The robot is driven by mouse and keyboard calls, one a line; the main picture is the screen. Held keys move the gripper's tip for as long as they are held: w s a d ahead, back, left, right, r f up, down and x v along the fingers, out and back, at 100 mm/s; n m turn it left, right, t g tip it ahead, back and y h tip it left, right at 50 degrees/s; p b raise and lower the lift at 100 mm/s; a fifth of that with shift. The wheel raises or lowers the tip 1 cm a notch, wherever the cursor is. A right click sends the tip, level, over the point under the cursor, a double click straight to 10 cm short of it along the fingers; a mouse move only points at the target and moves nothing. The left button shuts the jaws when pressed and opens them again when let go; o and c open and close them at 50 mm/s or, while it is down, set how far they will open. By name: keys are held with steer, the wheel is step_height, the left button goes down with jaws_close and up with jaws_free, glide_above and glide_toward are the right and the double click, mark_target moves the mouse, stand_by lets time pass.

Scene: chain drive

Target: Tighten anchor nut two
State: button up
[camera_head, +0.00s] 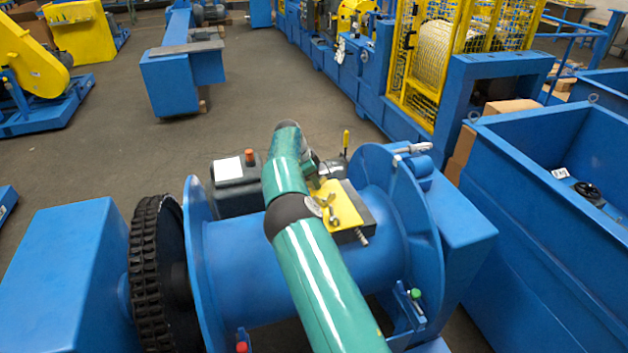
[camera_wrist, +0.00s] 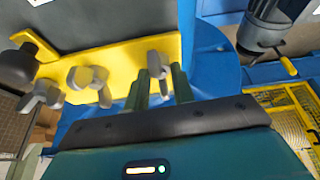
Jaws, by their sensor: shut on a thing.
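A yellow plate (camera_head: 347,206) lies on the blue drum (camera_head: 240,260); the plate also shows in the wrist view (camera_wrist: 125,62). Grey wing-shaped anchor nuts stand along its edge: one at the left (camera_wrist: 40,95), one nearer the middle (camera_wrist: 88,83) and one at the right (camera_wrist: 158,66). My gripper (camera_wrist: 159,82) has its two green fingers on either side of the right nut and is shut on it. No number on the nuts can be read. In the head view my green arm hides most of the gripper; one wing nut (camera_head: 328,208) shows beside the arm.
A blue round flange (camera_head: 405,230) and a black chain sprocket (camera_head: 155,270) flank the drum. A lever with a yellow handle (camera_wrist: 288,66) is near the gripper. A blue bin (camera_head: 540,200) stands at the right.

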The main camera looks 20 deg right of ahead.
steer(key=shift+m, duration=0.4)
steer(key=o, duration=0.6)
steer(key=shift+o, duration=0.2)
steer(key=shift+r, duration=0.1)
steer(key=v, duration=1.3)
steer(key=shift+w+r, duration=0.25)
steer(key=shift+r, duration=0.05)
steer(key=shift+a, duration=0.1)
